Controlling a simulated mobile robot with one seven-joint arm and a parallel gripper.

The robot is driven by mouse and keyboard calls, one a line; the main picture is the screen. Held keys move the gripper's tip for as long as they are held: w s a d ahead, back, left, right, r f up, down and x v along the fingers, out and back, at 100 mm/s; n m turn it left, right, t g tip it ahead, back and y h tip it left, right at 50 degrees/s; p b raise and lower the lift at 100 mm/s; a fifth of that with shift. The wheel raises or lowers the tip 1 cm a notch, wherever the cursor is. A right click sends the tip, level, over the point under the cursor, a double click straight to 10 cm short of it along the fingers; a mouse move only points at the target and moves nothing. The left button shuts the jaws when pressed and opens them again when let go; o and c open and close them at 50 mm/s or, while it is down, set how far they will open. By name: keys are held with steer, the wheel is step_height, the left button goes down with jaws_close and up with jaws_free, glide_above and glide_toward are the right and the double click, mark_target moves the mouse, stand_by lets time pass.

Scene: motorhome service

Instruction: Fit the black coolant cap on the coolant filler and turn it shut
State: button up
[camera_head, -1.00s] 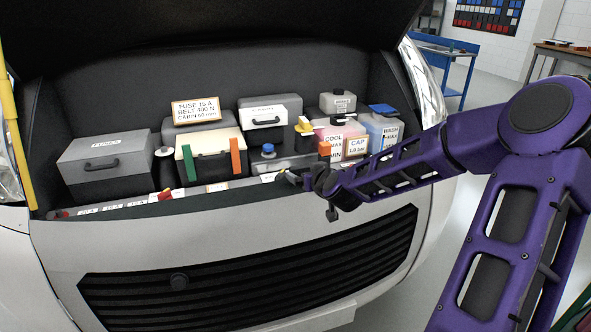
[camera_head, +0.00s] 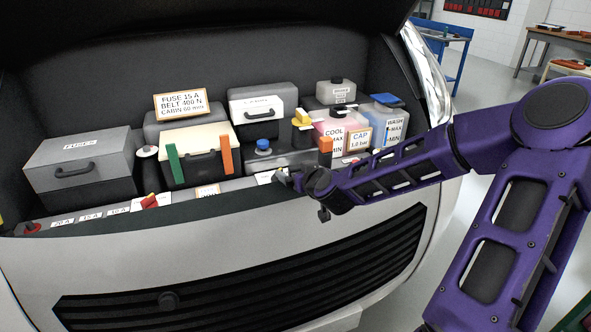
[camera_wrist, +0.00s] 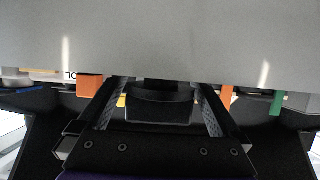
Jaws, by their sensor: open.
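The coolant tank (camera_head: 332,137), pink with a white "COOL MAX MIN" label, stands at the right of the open front compartment. A small dark part (camera_head: 345,108) shows at its top; I cannot tell whether it is the filler or the black cap. No loose black coolant cap can be made out for certain. My gripper (camera_head: 283,178) is over the compartment's front ledge, left of and in front of the tank, apart from it. In the wrist view my gripper (camera_wrist: 158,92) has its fingers spread. A dark rounded block shows between them; I cannot tell whether it is part of the gripper.
A "CAP 1.0 bar" sign (camera_head: 357,141) and an orange block (camera_head: 325,146) stand near the tank. The washer tank (camera_head: 388,130) is to its right. A blue-capped part (camera_head: 263,144) and a cream-lidded box (camera_head: 200,140) are to the left. The grey front panel (camera_wrist: 160,35) fills the wrist view's top.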

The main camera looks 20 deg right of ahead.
steer(key=shift+w+f, duration=0.1)
steer(key=shift+w, duration=0.2)
steer(key=shift+s, duration=0.1)
steer(key=shift+c, duration=0.2)
steer(key=c, duration=1.4)
steer(key=shift+o, duration=0.2)
steer(key=shift+r, duration=0.4)
step_height(320, 180, up, 8)
steer(key=p, duration=0.2)
steer(key=shift+r+p, duration=0.1)
steer(key=shift+p, duration=0.3)
steer(key=s+a+f+n+y, duration=0.1)
steer(key=s+a, duration=0.1)
steer(key=a, duration=0.1)
steer(key=s+a+f+n+y, duration=0.1)
steer(key=s+a, duration=0.1)
steer(key=a, duration=0.2)
steer(key=s+a+f+n+y, duration=0.1)
steer(key=s+a+y, duration=0.1)
steer(key=a, duration=0.1)
steer(key=shift+a+f+g, duration=0.2)
steer(key=shift+a+g, duration=0.2)
steer(key=shift+s+a, duration=0.15)
steer(key=shift+a, duration=0.05)
steer(key=shift+s+d+n, duration=0.1)
steer(key=shift+n, duration=0.2)
